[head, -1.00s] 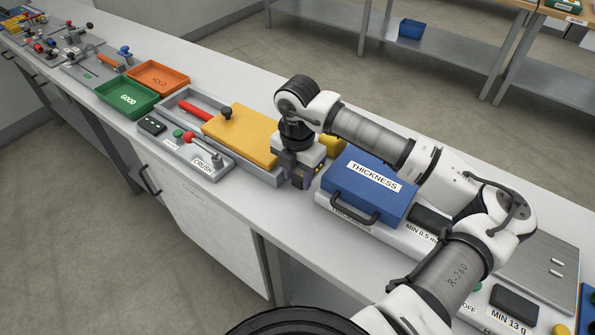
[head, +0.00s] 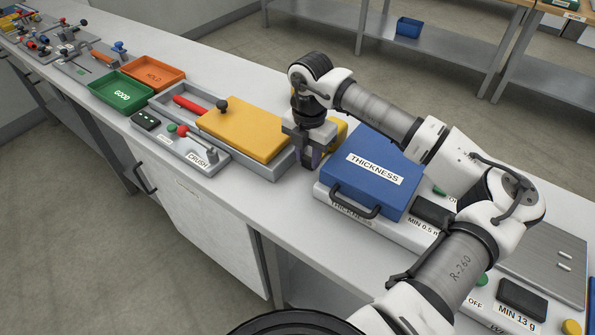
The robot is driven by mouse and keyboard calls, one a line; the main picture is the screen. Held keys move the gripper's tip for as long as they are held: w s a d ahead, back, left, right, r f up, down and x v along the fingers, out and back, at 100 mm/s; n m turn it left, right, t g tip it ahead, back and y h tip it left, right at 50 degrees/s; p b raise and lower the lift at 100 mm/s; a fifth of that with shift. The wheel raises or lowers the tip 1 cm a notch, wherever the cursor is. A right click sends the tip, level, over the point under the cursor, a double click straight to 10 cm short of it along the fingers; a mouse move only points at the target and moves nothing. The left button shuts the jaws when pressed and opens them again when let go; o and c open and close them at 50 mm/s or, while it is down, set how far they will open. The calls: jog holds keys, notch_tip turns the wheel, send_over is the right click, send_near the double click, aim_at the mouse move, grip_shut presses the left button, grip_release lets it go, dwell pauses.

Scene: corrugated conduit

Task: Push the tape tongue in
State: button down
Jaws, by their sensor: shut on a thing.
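The yellow tape measure (head: 338,130) shows only in part, behind and right of my gripper (head: 311,166), between the yellow-lidded tray and the blue box. My gripper points down, its jaws shut on the tape measure, low over the bench. The tape tongue is not visible; the gripper and wrist hide that side of the case. I cannot tell whether the case touches the bench.
A grey tray with a yellow lid (head: 243,128) and black knob lies close on the left. The blue THICKNESS box (head: 372,175) stands close on the right. The CRUSH fixture (head: 185,145), green GOOD tray (head: 123,92) and orange HOLD tray (head: 152,73) lie further left.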

jog(key=shift+w+d+f+b, duration=0.1)
jog(key=shift+w+d+b, duration=0.1)
jog(key=shift+w+d, duration=0.25)
jog(key=shift+w+d+b, duration=0.15)
jog(key=shift+w+d, duration=0.1)
jog(key=shift+w, duration=0.3)
jog(key=shift+w+d+r, duration=0.1)
jog(key=shift+w+r, duration=0.05)
jog(key=shift+r, duration=0.05)
jog(key=c, duration=1.4)
grip_release()
jog(key=shift+o, duration=0.2)
notch_tip(320, 180, up, 14)
jog(key=b, duration=0.2)
jog(key=shift+f, duration=0.15)
